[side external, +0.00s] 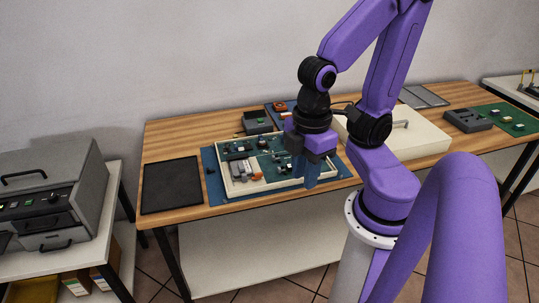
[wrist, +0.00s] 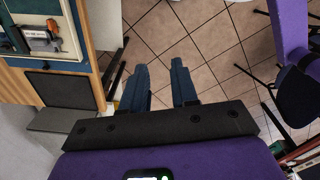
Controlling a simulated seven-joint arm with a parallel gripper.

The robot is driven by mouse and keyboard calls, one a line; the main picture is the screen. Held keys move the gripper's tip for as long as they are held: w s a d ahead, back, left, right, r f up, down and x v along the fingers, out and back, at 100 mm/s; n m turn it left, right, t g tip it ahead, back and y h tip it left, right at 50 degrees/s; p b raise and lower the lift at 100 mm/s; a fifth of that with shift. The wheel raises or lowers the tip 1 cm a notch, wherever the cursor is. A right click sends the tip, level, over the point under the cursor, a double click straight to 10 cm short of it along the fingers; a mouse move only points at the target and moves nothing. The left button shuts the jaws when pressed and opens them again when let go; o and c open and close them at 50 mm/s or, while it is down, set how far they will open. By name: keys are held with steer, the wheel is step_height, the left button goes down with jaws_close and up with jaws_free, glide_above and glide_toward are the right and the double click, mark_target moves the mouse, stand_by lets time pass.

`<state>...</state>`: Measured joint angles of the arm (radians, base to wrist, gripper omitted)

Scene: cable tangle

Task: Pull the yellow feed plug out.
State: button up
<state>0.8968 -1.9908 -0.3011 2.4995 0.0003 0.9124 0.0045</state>
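The teal board (side external: 262,160) lies in a cream-rimmed tray (side external: 226,187) on the wooden bench, with several small connectors and parts on it. A grey block (side external: 240,170) sits on it with a small orange-yellow part (side external: 257,176) beside it. The grey block also shows at the upper left in the wrist view (wrist: 38,36). I cannot tell which part is the yellow feed plug. My gripper (side external: 311,183) points down at the tray's right side in the side view. In the wrist view my gripper (wrist: 158,66) is open, with only floor between its blue fingers.
A blue mat (side external: 212,192) lies under the tray. A black pad (side external: 171,185) lies to its left. A dark box (side external: 257,121) stands behind, and a cream case with a handle (side external: 425,137) is to the right. A grey machine (side external: 50,195) stands at far left.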

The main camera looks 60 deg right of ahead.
steer(key=shift+o, duration=0.6)
steer(key=w+m+t, duration=0.1)
steer(key=w+m, duration=0.5)
steer(key=w, duration=0.7)
steer(key=shift+w+f+m, duration=0.15)
steer(key=shift+w+m, duration=0.25)
steer(key=m+t+h, duration=0.2)
steer(key=m+h, duration=0.2)
steer(key=m, duration=1.1)
glide_above(235, 135)
steer(key=s+a, duration=0.5)
step_height(235, 135, down, 6)
steer(key=f, duration=0.1)
steer(key=x, duration=1.6)
steer(key=shift+a+f, duration=0.25)
steer(key=shift+f, duration=0.2)
jaws_close()
